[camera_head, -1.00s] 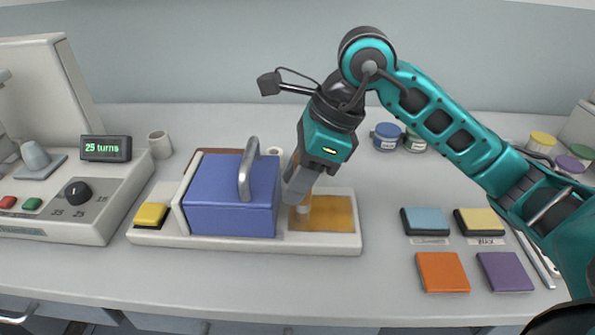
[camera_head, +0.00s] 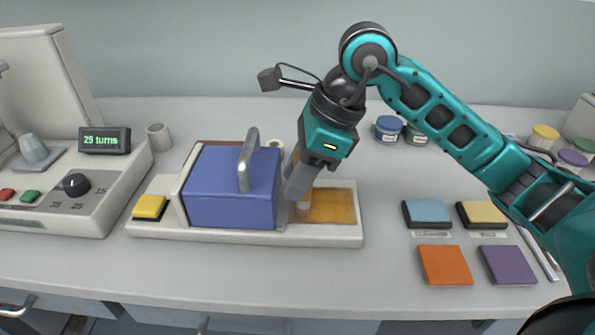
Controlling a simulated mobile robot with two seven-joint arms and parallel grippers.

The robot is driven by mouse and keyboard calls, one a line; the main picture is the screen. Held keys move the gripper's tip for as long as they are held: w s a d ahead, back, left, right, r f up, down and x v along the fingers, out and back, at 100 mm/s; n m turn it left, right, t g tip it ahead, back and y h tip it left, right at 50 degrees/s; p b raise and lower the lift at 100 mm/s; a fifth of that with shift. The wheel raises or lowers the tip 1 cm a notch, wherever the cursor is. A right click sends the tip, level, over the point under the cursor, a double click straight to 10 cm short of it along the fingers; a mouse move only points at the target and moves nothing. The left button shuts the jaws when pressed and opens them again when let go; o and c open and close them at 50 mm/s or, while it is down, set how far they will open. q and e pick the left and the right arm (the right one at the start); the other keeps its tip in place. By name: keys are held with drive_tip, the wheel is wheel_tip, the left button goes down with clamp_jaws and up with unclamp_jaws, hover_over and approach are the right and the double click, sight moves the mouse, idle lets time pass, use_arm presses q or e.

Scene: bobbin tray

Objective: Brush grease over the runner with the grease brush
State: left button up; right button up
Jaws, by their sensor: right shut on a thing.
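My right gripper (camera_head: 294,190) is shut on the grease brush, pointing down. Its fingers hide most of the brush; a tan piece and a pale tip (camera_head: 303,211) show beside and below them. The tip is over the left part of an amber, glossy panel (camera_head: 333,207), which looks like the runner. It seems to touch the panel, but the exact contact is hard to see. The panel lies in a long white base (camera_head: 250,236), right of a blue block (camera_head: 225,200) with a grey handle. My left gripper is not in view.
Blue (camera_head: 427,212), yellow (camera_head: 482,213), orange (camera_head: 445,265) and purple (camera_head: 507,265) pads lie right. Jars (camera_head: 388,129) stand behind. The front strip is clear.

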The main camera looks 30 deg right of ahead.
drive_tip(key=shift+f, duration=0.2)
